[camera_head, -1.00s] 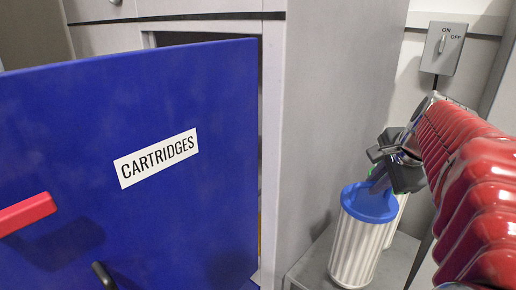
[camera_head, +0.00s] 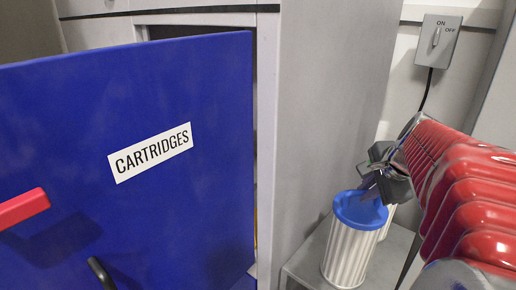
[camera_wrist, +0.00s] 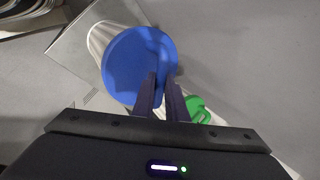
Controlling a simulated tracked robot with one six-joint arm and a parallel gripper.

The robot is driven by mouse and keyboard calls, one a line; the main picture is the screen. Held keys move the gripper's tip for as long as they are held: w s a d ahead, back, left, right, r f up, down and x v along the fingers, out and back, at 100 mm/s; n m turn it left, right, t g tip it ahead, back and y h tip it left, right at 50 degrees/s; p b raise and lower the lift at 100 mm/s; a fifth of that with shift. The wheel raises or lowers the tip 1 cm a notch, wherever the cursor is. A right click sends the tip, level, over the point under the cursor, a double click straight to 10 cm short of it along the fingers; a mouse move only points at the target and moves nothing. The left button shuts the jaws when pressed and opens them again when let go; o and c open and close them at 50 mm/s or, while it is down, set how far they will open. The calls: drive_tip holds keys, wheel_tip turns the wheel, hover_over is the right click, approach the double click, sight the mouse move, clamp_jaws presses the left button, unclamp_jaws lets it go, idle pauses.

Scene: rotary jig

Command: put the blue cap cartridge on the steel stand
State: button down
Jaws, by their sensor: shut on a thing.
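The blue cap cartridge has a white ribbed body (camera_head: 349,250) and a blue cap (camera_head: 359,209). It is upright, over or on the grey steel stand (camera_head: 301,269), right of the cabinet. I cannot tell whether its base touches the stand top. My gripper (camera_head: 370,189) is shut on the cap from the upper right side. In the wrist view, my fingers (camera_wrist: 163,82) are at the lower right edge of the blue cap (camera_wrist: 135,65). The stand top (camera_wrist: 68,48) shows beside the cartridge there.
A second white cartridge (camera_head: 388,222) stands close behind; a green cap (camera_wrist: 198,109) shows beside my fingers in the wrist view. The blue CARTRIDGES door (camera_head: 120,210) is open at left, with a red handle (camera_head: 22,208). An ON/OFF switch box (camera_head: 437,40) is on the back wall.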

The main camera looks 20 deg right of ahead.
drive_tip(key=c, duration=2.2)
unclamp_jaws()
drive_tip(key=shift+f, duration=0.1)
drive_tip(key=o, duration=0.4)
drive_tip(key=shift+o, duration=0.2)
drive_tip(key=shift+r, duration=0.2)
